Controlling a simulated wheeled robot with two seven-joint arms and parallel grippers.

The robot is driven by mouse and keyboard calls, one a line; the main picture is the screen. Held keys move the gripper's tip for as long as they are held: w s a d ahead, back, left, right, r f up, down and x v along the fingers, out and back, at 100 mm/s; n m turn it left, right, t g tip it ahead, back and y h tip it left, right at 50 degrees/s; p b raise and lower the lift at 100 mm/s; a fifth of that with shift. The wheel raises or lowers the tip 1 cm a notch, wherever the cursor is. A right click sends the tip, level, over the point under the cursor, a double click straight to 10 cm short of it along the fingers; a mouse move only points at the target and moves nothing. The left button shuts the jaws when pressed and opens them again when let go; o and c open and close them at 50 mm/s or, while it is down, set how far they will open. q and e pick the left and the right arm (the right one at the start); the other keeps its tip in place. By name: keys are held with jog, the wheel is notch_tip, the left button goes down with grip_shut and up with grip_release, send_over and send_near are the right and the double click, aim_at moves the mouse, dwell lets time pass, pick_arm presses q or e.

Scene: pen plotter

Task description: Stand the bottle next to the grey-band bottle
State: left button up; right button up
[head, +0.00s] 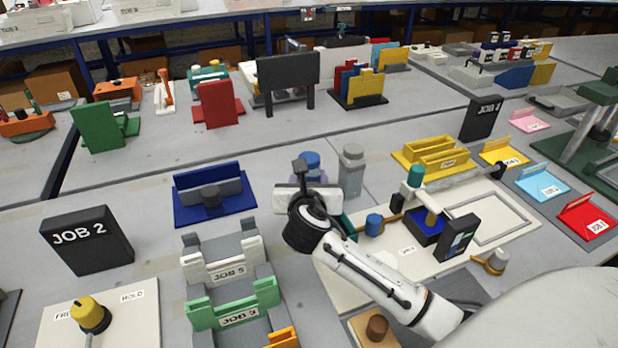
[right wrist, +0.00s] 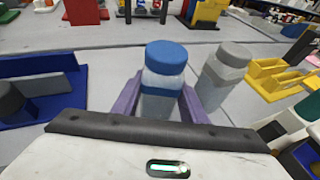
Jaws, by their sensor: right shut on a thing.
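A bottle with a blue cap and blue band (right wrist: 163,80) stands upright between the purple fingers of my right gripper (right wrist: 158,98), which is shut on it. In the head view only its blue cap and upper part (head: 311,162) show behind my right gripper (head: 310,178); its base is hidden. The grey-band bottle (head: 352,168), with a grey cap, stands upright just to its right. It also shows in the right wrist view (right wrist: 222,78), a small gap from the held bottle. My left gripper is not in view.
A dark blue holder (head: 214,196) stands to the left of the bottles. A yellow rack (head: 437,158) and the plotter board (head: 490,215) lie to the right. JOB trays (head: 235,312) stand in front at left.

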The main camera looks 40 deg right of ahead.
jog(key=o, duration=1.3)
jog(key=shift+f, duration=0.15)
jog(key=p+v, duration=0.1)
jog(key=v, duration=1.1)
jog(key=shift+r, duration=0.2)
